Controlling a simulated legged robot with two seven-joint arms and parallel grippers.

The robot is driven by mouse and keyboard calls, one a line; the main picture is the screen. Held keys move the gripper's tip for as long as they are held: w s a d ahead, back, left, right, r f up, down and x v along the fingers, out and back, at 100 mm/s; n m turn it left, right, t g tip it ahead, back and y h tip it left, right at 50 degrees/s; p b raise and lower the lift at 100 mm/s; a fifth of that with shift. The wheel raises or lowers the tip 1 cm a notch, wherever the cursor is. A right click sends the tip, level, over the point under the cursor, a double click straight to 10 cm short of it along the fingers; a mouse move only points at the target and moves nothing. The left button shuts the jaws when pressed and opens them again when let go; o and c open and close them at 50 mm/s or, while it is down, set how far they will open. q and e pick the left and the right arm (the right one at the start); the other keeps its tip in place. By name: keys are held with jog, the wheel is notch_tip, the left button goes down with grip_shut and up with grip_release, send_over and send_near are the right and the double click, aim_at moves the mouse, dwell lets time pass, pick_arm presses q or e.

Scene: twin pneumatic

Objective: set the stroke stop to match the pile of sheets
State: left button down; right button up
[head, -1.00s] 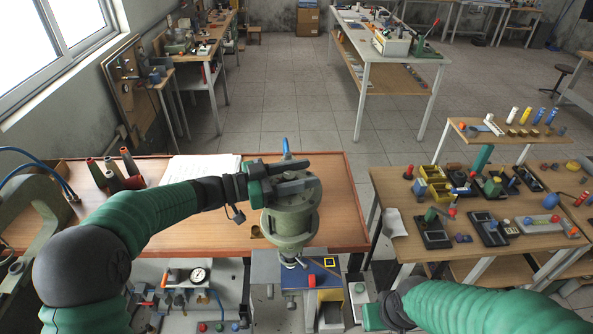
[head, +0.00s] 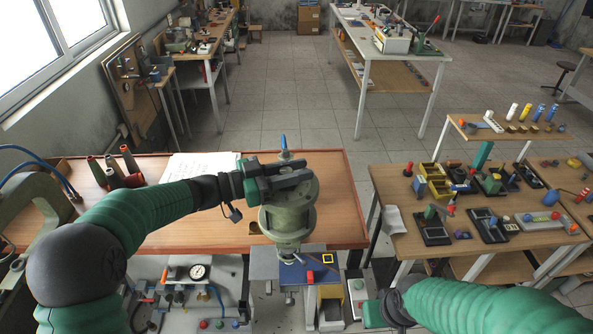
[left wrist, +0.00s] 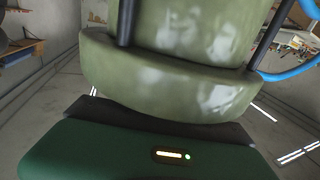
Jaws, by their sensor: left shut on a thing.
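My left gripper (head: 290,179) is shut at the top of the cylinder. Its dark fingers cover the part they hold, so I cannot tell whether that is a stop collar. The cylinder's rounded body and flange (left wrist: 170,85) fill the left wrist view. Below it is a tool area with a blue plate (head: 297,274). I cannot make out a pile of sheets there.
A pressure gauge (head: 199,272) sits on a panel below. A side table (head: 385,178) with many small parts stands at right.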

pick_arm(q)
jog(key=n+t, duration=0.1)
jog(key=n+t+y+b, duration=0.1)
jog(key=t, duration=0.1)
jog(key=n+t+y+b, duration=0.1)
jog(key=shift+w+a+f+t, duration=0.1)
jog(key=shift+w+t, duration=0.2)
jog(key=n+t+y+b, duration=0.3)
jog(key=b, duration=0.1)
jog(key=shift+w+a, duration=0.2)
jog(key=shift+w, duration=0.05)
jog(key=shift+w+a+n+t+y+b, duration=0.1)
jog(key=shift+a+n+t+y+b, duration=0.05)
jog(key=shift+n+t+y+b, duration=0.7)
jog(key=shift+r+b, duration=0.25)
jog(key=shift+b, duration=0.05)
jog(key=shift+a+r+t, duration=0.1)
jog(key=shift+r+t, duration=0.05)
jog(key=shift+t, duration=0.1)
